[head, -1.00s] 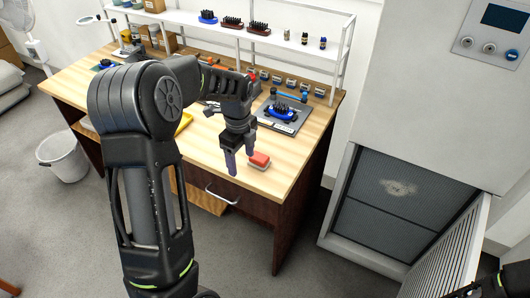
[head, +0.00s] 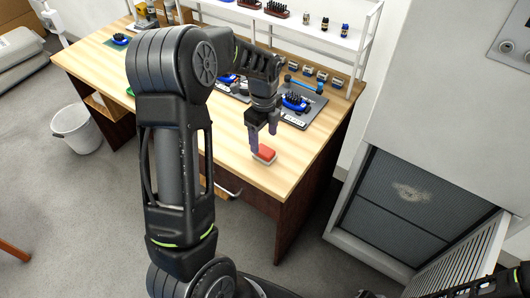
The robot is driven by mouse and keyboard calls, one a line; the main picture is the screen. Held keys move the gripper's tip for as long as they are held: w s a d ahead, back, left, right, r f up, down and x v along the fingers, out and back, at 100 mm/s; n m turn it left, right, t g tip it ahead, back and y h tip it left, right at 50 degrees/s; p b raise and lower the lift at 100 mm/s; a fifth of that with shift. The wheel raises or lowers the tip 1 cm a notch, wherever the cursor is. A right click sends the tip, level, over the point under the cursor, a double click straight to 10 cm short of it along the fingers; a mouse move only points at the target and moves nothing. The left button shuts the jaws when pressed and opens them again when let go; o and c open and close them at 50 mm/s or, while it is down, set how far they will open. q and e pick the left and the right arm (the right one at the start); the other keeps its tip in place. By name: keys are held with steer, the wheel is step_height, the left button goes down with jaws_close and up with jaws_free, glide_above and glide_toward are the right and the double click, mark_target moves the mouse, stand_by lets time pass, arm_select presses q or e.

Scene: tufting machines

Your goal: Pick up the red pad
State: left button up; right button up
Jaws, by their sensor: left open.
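The red pad (head: 265,153), a small block with a red top and a pale lower part, lies near the front edge of the wooden desk (head: 215,130). My left gripper (head: 262,133) points down with its fingers apart. Its fingertips are just above or beside the pad, overlapping its far left part in the head view. I cannot tell whether they touch it. Nothing shows between the fingers. My right gripper is not in view.
A grey tray (head: 303,113) with a blue-based brush (head: 295,101) sits behind the pad. A white shelf (head: 335,33) stands at the back. A grey cabinet (head: 450,100) with an open louvred door (head: 455,262) is at the right. A white bin (head: 77,128) stands at left.

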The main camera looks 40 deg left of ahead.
mark_target(265, 150)
arm_select(q)
steer(key=shift+f, duration=0.45)
steer(key=shift+f, duration=0.1)
step_height(265, 150, down, 5)
steer(key=shift+s+d+f+p, duration=0.1)
steer(key=shift+d+p, duration=0.05)
steer(key=shift+p, duration=0.55)
steer(key=shift+c, duration=0.4)
steer(key=c, duration=1.4)
